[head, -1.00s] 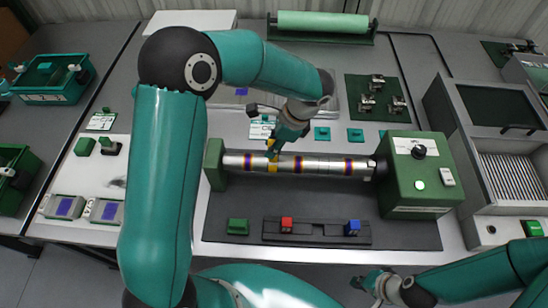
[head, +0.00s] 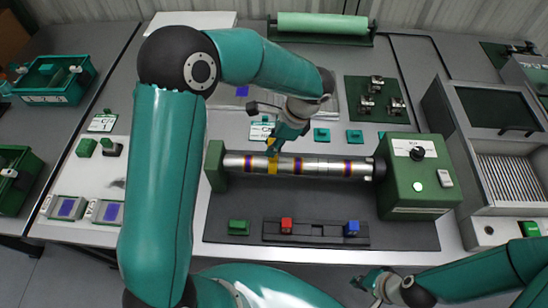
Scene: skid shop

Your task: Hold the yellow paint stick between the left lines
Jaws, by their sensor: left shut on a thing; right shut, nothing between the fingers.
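A silver bar (head: 322,166) lies level between a green end block (head: 214,166) and a green drive box (head: 412,178). It carries several dark purple and orange bands; two of them (head: 248,163) (head: 298,166) are on its left half. My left gripper (head: 273,147) is shut just above the bar, between these two bands. The yellow paint stick it holds is mostly hidden by the fingers. A yellow patch (head: 272,167) shows on the bar's face under the fingertips; contact is too small to tell. My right gripper (head: 366,281) is shut and empty at the front, away from the bar.
In front of the bar, a dark rack (head: 318,233) holds a red block (head: 286,225) and a blue block (head: 352,229). A green block (head: 238,227) stands left of it. A green roll (head: 322,23) lies at the back.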

